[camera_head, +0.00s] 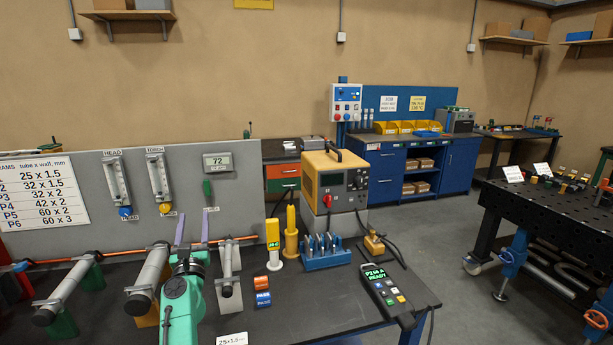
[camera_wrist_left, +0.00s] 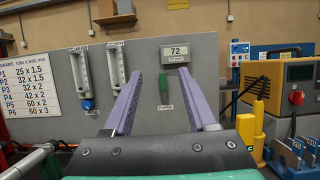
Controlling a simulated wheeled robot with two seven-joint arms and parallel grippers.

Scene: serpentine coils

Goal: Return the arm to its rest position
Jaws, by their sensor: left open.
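My left gripper (camera_head: 192,229) has two purple fingers standing upright and apart, with nothing between them. Its green arm comes up from the bottom of the head view, over the dark workbench (camera_head: 290,295). In the left wrist view the open fingers (camera_wrist_left: 150,78) point toward the grey back panel (camera_wrist_left: 215,75). My right gripper does not show in either view.
Grey tubes on stands (camera_head: 67,290) flank my left arm, with an orange rod (camera_head: 120,252) behind. To the right are a blue rack (camera_head: 327,255), a yellow power unit (camera_head: 335,180) and a handheld pendant (camera_head: 388,294). The bench's front right is mostly clear.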

